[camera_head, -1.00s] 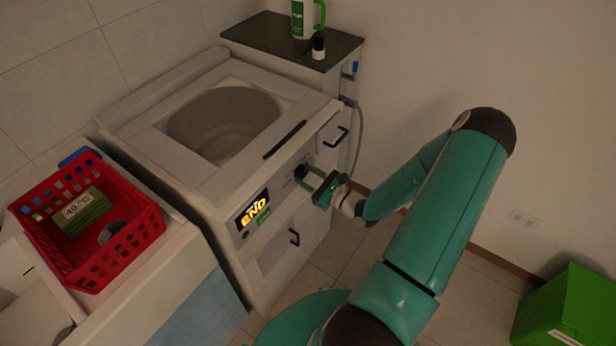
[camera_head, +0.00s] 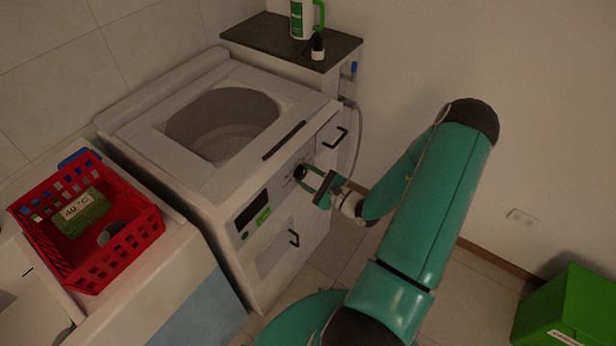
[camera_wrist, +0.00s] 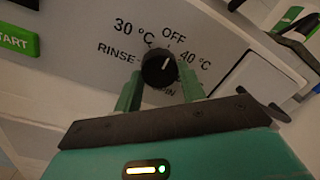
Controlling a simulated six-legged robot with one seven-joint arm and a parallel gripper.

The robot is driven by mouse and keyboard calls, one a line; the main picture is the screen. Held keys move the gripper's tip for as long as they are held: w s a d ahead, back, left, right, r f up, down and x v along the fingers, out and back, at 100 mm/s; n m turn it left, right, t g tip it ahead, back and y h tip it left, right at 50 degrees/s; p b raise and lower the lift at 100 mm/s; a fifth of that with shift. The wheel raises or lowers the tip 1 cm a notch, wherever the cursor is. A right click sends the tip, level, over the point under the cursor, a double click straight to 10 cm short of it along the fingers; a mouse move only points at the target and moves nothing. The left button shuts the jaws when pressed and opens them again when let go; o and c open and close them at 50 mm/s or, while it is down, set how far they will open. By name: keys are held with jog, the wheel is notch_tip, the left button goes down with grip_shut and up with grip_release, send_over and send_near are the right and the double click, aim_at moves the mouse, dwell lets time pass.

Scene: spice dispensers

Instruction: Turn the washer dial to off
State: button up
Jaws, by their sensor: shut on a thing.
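The washer (camera_head: 190,165) has a black round dial (camera_head: 299,171) on its front panel. In the wrist view the dial (camera_wrist: 158,66) has a white mark pointing up and slightly right, towards the OFF label (camera_wrist: 174,36). Labels 30 °C, RINSE and 40 °C are also readable around it; the lower label is partly hidden. My gripper (camera_wrist: 160,78) is shut on the dial, with one green finger on each side. In the head view my gripper (camera_head: 316,184) is at the panel. The washer display (camera_head: 252,208) is dark.
A red basket (camera_head: 90,225) with a 40 °C card stands at the left. A green box (camera_head: 565,305) is at the lower right. A drawer handle (camera_head: 335,139) projects near my gripper.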

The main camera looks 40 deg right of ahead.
jog(key=shift+w, duration=0.1)
jog(key=o, duration=1)
jog(key=v, duration=1.4)
jog(key=shift+a, duration=0.1)
jog(key=shift+w+r, duration=0.1)
